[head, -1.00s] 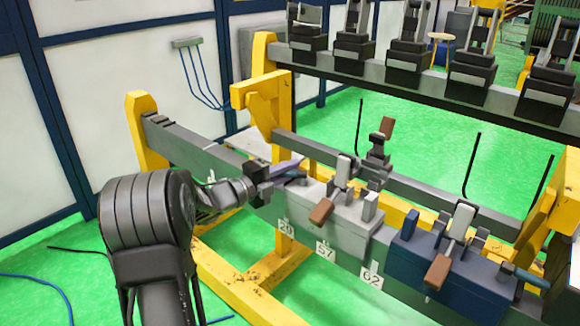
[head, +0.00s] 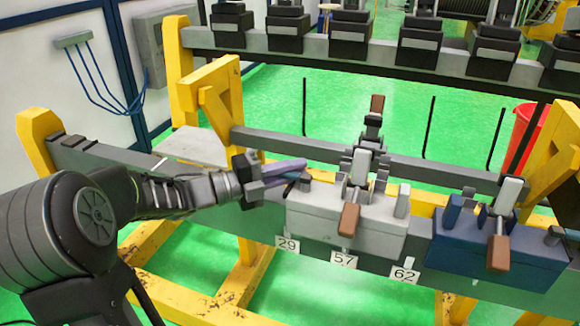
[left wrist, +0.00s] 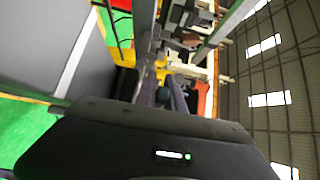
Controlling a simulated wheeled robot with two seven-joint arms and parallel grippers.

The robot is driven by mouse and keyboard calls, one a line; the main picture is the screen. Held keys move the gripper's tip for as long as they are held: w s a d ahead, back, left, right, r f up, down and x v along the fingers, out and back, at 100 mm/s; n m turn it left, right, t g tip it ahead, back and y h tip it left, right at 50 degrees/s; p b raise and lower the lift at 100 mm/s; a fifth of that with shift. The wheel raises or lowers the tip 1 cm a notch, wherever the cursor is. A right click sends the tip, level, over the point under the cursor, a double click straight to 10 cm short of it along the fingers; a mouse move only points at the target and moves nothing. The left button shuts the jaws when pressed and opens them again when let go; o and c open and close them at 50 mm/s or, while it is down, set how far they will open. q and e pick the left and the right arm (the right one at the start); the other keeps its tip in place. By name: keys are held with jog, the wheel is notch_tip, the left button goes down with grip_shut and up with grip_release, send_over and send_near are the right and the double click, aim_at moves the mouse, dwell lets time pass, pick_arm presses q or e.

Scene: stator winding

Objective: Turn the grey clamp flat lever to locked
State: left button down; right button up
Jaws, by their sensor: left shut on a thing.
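The grey clamp (head: 345,222) sits on the long grey beam, with a brown-tipped upright handle (head: 349,220) hanging down its front. Its dark flat lever (head: 288,179) sticks out from the clamp's left end, mostly covered by my fingers. My left gripper (head: 297,170) comes in from the left and is shut on that lever, with its purplish fingers at the clamp's left top edge. In the left wrist view the fingers (left wrist: 173,94) point away from the camera; the lever is hard to make out there. My right gripper is not in view.
A blue clamp (head: 500,250) with a brown-tipped handle stands to the right on the same beam. Number tags (head: 344,259) hang below. A grey rail (head: 410,172) runs behind the clamps, between yellow frame posts (head: 212,100). A red bin (head: 522,135) stands far right.

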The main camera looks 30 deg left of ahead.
pick_arm(q)
jog(key=shift+a, duration=0.2)
jog(key=c, duration=1.7)
grip_release()
jog(key=shift+v, duration=3.9)
